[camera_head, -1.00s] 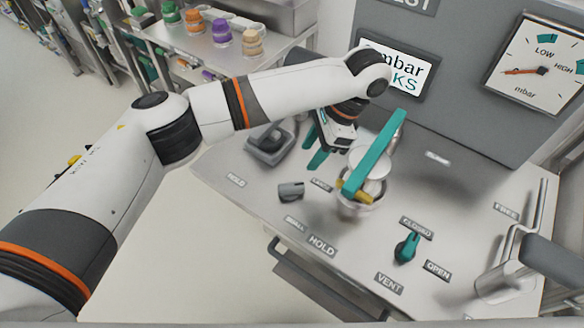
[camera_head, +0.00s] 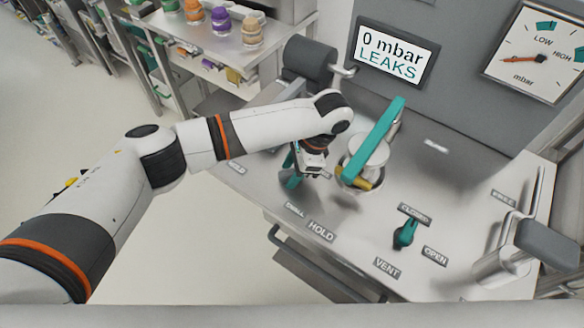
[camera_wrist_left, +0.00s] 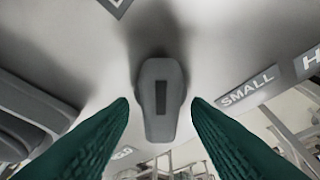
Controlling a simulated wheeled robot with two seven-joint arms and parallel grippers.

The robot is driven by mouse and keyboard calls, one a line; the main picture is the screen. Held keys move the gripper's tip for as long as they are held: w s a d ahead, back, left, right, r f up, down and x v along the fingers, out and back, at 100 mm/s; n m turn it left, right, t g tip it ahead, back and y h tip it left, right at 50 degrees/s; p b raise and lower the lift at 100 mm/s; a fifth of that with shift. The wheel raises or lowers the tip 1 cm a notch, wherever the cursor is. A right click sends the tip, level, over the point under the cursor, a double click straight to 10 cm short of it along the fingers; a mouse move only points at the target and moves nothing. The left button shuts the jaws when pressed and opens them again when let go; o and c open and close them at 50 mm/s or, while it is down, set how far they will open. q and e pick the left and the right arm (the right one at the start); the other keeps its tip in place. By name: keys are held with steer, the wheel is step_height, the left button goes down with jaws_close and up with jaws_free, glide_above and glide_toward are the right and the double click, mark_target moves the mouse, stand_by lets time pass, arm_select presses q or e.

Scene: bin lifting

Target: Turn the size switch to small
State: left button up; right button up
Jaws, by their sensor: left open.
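The size switch is a grey knob (camera_wrist_left: 161,118) with a dark slot, seen in the left wrist view; it stands between my fingers. Its narrow end points down in that view, and the SMALL label (camera_wrist_left: 247,90) is to its right. My left gripper (camera_wrist_left: 160,103) is open, with one teal finger on each side of the knob and a gap showing at both sides. In the head view my left gripper (camera_head: 307,176) is low over the worktop and hides the knob. The SMALL label (camera_head: 295,209) shows just in front of it. My right gripper is not in view.
A teal lever (camera_head: 375,138) over a round chamber stands close to the right of my gripper. A teal vent knob (camera_head: 405,233) sits between CLOSED and OPEN labels. A screen (camera_head: 393,54) reads 0 mbar LEAKS. A grey block (camera_wrist_left: 35,115) is left in the wrist view.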

arm_select(q)
jaws_close()
steer(key=shift+r, duration=0.1)
steer(key=m+p, duration=0.1)
steer(key=m+t+p, duration=0.1)
steer(key=m+p, duration=0.1)
steer(key=shift+s+r+m, duration=0.15)
steer(key=shift+m, duration=0.15)
steer(key=m+t+p, duration=0.1)
steer(key=m+p, duration=0.1)
steer(key=m+t+h+p, duration=0.1)
steer(key=m+p, duration=0.1)
steer(key=m, duration=0.1)
steer(key=shift+s, duration=0.15)
steer(key=m+p, duration=0.1)
steer(key=m, duration=0.1)
steer(key=m+t+h+p, duration=0.1)
steer(key=m+p, duration=0.1)
steer(key=shift+a+m+t, duration=0.15)
steer(key=shift+m+t, duration=0.15)
steer(key=shift+m, duration=0.1)
steer(key=shift+f+m+t+h+p, duration=0.15)
steer(key=shift+m+h+p, duration=0.4)
steer(key=shift+m, duration=0.6)
steer(key=shift+f+m+t+h+p, duration=0.15)
steer(key=shift+m+h+p, duration=0.4)
steer(key=shift+m, duration=0.6)
steer(key=shift+r, duration=0.1)
jaws_free()
